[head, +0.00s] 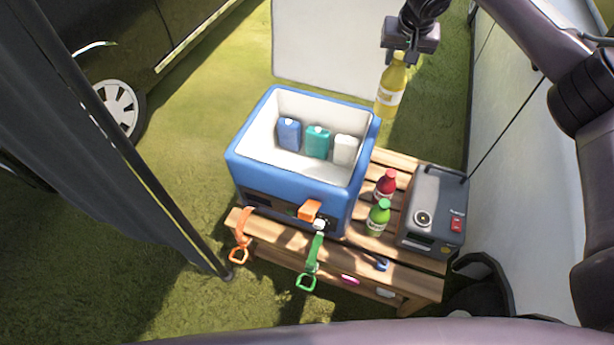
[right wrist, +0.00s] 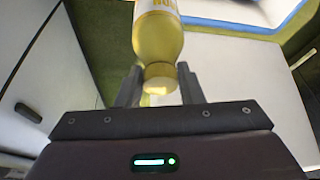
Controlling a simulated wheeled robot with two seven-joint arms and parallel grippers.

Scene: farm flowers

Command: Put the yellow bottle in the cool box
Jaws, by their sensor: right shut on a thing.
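The yellow bottle (head: 390,93), with a pale label, hangs upright in my right gripper (head: 401,60), which is shut on it near the cap. In the right wrist view the bottle (right wrist: 158,45) lies between the two fingers (right wrist: 158,88). The bottle is up beyond the right back corner of the cool box, apart from it in the picture. The blue cool box (head: 290,185) stands open on the wooden table, its white lid raised at the back. Inside are a blue, a teal and a white block. My left gripper is not in view.
A red bottle (head: 385,186) and a green bottle (head: 378,217) stand right of the box, beside a grey device (head: 436,212) on the slatted table (head: 402,268). Orange and green straps (head: 314,250) hang at the front. A car stands back left; a white wall runs along the right.

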